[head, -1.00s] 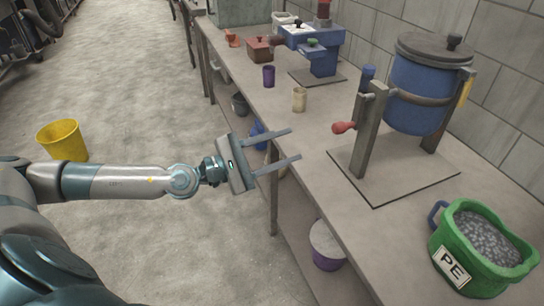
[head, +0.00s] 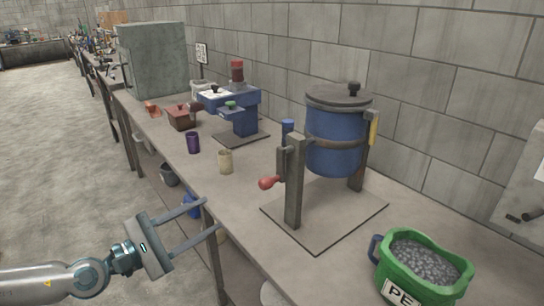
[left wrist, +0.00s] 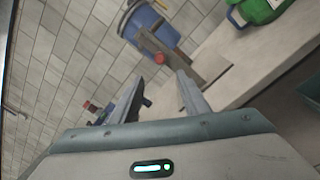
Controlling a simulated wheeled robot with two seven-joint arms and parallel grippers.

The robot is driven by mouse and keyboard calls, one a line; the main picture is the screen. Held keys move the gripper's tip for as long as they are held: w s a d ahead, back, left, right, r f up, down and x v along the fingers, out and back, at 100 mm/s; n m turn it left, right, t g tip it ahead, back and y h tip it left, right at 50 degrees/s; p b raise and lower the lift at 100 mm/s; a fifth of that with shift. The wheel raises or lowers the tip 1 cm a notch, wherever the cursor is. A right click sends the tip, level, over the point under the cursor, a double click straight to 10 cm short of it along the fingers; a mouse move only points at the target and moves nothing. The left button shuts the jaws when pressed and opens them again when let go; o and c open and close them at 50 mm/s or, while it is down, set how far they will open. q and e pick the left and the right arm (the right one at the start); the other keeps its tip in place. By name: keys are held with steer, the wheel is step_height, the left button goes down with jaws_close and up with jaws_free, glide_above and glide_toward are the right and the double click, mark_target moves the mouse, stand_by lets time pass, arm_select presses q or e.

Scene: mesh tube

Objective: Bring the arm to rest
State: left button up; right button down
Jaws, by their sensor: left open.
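My left gripper (head: 198,222) is open and empty in the head view. It is held out in front of the workbench (head: 250,240), with its fingers pointing at the bench's front edge. In the left wrist view its two fingers (left wrist: 160,98) stand apart with nothing between them. Beyond them in that view are the bench and the blue drum (left wrist: 148,25). My right gripper is not in view.
On the bench stand the lidded blue drum (head: 335,140) with a red-knobbed lever (head: 268,183), a green bag of grey pellets (head: 425,285), a beige cup (head: 225,162), a purple cup (head: 193,143) and a blue machine (head: 243,118). Open floor (head: 50,150) lies left.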

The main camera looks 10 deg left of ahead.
arm_select(q)
steer(key=w+a+f+n+t+y, duration=0.1)
steer(key=w+f+n+y, duration=0.15)
steer(key=f+n, duration=0.25)
steer(key=w+a+f+n+y, duration=0.1)
steer(key=w+a+f+n, duration=0.15)
steer(key=f+n, duration=0.2)
step_height(320, 180, down, 28)
steer(key=s+a+n+g+y, duration=0.1)
steer(key=n+y, duration=0.2)
steer(key=n, duration=0.6)
steer(key=a+n+g+y, duration=0.1)
steer(key=n+g+y, duration=0.1)
steer(key=n, duration=0.8)
steer(key=s+d+f+n+g+y, duration=0.15)
steer(key=s+d+f+n, duration=0.25)
steer(key=s+f+n, duration=0.6)
steer(key=s+d+f+n+g, duration=0.4)
steer(key=s+f, duration=0.4)
steer(key=f, duration=0.6)
steer(key=s+d+f+n+g, duration=0.1)
steer(key=s+d+f+n, duration=0.5)
steer(key=s, duration=0.5)
steer(key=shift+d+f+g+h, duration=0.35)
steer(key=shift+d+f+h, duration=0.05)
steer(key=shift+d+f, duration=0.4)
steer(key=shift+s+n, duration=0.1)
steer(key=shift+n, duration=0.15)
